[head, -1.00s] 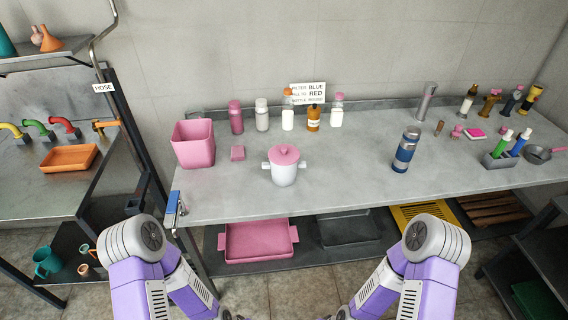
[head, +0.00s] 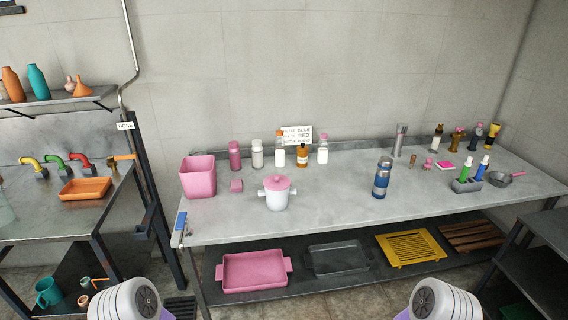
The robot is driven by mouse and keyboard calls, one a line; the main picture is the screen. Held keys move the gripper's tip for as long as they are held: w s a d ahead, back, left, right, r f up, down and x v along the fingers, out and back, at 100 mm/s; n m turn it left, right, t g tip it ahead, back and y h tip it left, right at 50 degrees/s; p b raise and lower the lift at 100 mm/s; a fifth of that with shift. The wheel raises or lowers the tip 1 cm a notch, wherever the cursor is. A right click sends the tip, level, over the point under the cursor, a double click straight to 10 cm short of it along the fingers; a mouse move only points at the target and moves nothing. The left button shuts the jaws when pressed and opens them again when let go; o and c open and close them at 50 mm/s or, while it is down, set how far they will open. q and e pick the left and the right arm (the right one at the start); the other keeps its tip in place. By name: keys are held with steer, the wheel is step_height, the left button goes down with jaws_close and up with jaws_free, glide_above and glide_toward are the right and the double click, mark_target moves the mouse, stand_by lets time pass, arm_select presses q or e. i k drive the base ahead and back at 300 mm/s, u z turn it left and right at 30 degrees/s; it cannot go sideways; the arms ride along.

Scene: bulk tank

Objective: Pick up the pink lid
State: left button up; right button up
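The pink lid (head: 277,183) sits on a small white pot (head: 276,200) with side handles. The pot stands near the front edge of the grey metal table (head: 330,205), left of its middle. In the head view only the rounded upper parts of my two arms show at the bottom edge. Both grippers are out of the picture, so their state is hidden.
A pink bin (head: 198,177) and a small pink block (head: 236,185) stand left of the pot. Several bottles line up behind it. A blue flask (head: 382,178) stands to the right, with clear tabletop between. A pink tray (head: 254,272) lies on the lower shelf.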

mark_target(276, 182)
steer(key=z, duration=0.45)
steer(key=i, duration=0.65)
steer(key=z, duration=0.25)
